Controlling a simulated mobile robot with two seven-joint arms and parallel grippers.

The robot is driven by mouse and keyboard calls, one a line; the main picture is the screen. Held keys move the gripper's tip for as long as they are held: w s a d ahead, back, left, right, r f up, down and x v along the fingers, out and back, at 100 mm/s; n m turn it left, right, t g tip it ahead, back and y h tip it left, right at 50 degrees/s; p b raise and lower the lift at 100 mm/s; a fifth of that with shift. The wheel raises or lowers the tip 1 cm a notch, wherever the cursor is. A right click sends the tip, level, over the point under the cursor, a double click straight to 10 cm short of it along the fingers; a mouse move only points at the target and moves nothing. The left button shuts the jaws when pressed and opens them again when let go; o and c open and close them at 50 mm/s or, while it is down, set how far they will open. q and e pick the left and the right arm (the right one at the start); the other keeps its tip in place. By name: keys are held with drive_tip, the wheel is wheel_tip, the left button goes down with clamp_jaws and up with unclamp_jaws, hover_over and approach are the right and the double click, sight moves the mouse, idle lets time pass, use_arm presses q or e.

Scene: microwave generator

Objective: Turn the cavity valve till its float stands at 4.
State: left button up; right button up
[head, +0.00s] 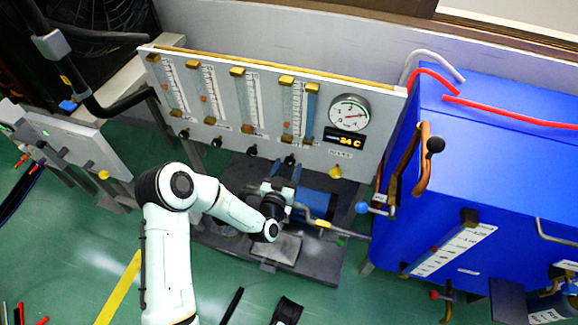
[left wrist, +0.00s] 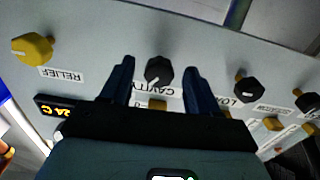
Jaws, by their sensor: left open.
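The cavity valve is a black knob (left wrist: 159,72) with a white pointer line, above its CAVITY label in the left wrist view. In the head view the knob (head: 290,160) is at the panel's lower edge, below the rightmost tubes. My left gripper (head: 286,172) is in front of it, open. In the left wrist view its two dark blue fingers (left wrist: 160,68) stand either side of the knob, with gaps; whether the tips reach around it I cannot tell. The cavity scale tube (head: 291,110) appears above the knob; its float is too small to read. My right gripper is out of view.
The panel has more black knobs (head: 251,151), a yellow RELIEF knob (left wrist: 32,48), a dial gauge (head: 349,112) and a display (head: 344,139) reading about 24 C. A blue cabinet (head: 480,130) with pipes stands at the right. A dark platform (head: 310,265) lies below the panel.

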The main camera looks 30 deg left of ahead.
use_arm(q)
drive_tip(key=shift+x, duration=0.75)
drive_tip(key=shift+s, duration=0.1)
drive_tip(key=c, duration=1)
drive_tip(key=shift+c, duration=0.2)
drive_tip(key=shift+d+f, duration=0.1)
drive_tip(key=n, duration=0.4)
drive_tip(key=shift+d+f, duration=0.1)
drive_tip(key=o, duration=1)
drive_tip(key=shift+o, duration=0.2)
